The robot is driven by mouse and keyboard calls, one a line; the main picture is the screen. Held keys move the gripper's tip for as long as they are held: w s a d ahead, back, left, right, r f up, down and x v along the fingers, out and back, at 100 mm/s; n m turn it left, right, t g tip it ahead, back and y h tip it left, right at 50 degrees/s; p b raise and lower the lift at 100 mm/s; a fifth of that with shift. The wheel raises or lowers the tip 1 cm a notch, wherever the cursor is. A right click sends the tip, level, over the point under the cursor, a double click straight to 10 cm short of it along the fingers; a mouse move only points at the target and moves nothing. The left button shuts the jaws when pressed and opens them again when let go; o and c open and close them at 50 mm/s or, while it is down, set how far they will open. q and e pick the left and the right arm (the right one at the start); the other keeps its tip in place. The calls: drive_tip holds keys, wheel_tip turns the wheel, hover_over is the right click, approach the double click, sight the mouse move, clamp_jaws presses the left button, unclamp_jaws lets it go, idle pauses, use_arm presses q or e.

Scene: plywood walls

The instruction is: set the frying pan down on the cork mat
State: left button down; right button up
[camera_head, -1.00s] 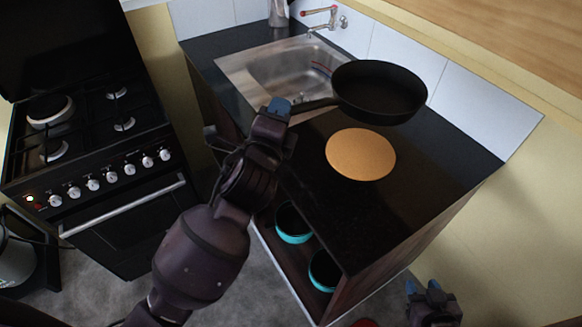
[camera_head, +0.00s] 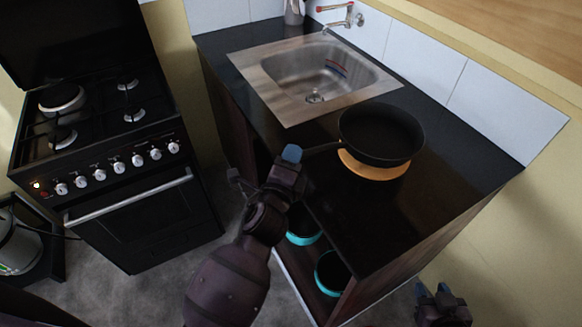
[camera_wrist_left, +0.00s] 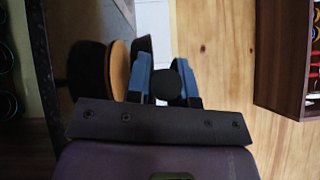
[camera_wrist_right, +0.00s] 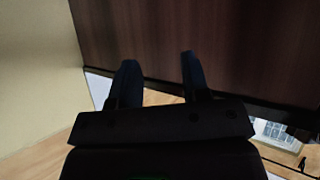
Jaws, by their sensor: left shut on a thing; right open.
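The black frying pan (camera_head: 381,135) is over the cork mat (camera_head: 374,173) on the dark counter and hides most of it. Only the mat's near edge shows, as a tan crescent below the pan. I cannot tell whether pan and mat touch. My left gripper (camera_head: 291,156) is shut on the pan's handle (camera_head: 323,148), left of the pan. In the left wrist view the round handle end (camera_wrist_left: 169,84) sits between the blue fingers, with the cork mat (camera_wrist_left: 120,70) to their left. My right gripper (camera_head: 428,290) is open and empty, low beside the counter; its fingers show in the right wrist view (camera_wrist_right: 158,80).
A steel sink (camera_head: 318,75) with a tap (camera_head: 338,20) lies behind the pan. A black stove (camera_head: 95,110) stands at left. Teal-rimmed pots (camera_head: 330,272) stand on the shelf under the counter. The counter right of the mat is clear.

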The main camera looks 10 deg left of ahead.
use_arm(q)
wheel_tip(320, 180, down, 3)
drive_tip(key=shift+r+b, duration=0.2)
drive_tip(key=shift+b, duration=0.2)
use_arm(e)
drive_tip(key=shift+s+d+f+g, duration=0.15)
drive_tip(key=shift+s+f, duration=0.2)
drive_tip(key=shift+f, duration=0.2)
drive_tip(key=shift+s+a+f+g, duration=0.15)
drive_tip(key=shift+s+f, duration=0.2)
drive_tip(key=shift+f, duration=0.2)
use_arm(q)
drive_tip(key=shift+f, duration=0.15)
use_arm(e)
drive_tip(key=shift+w+d+f, duration=0.1)
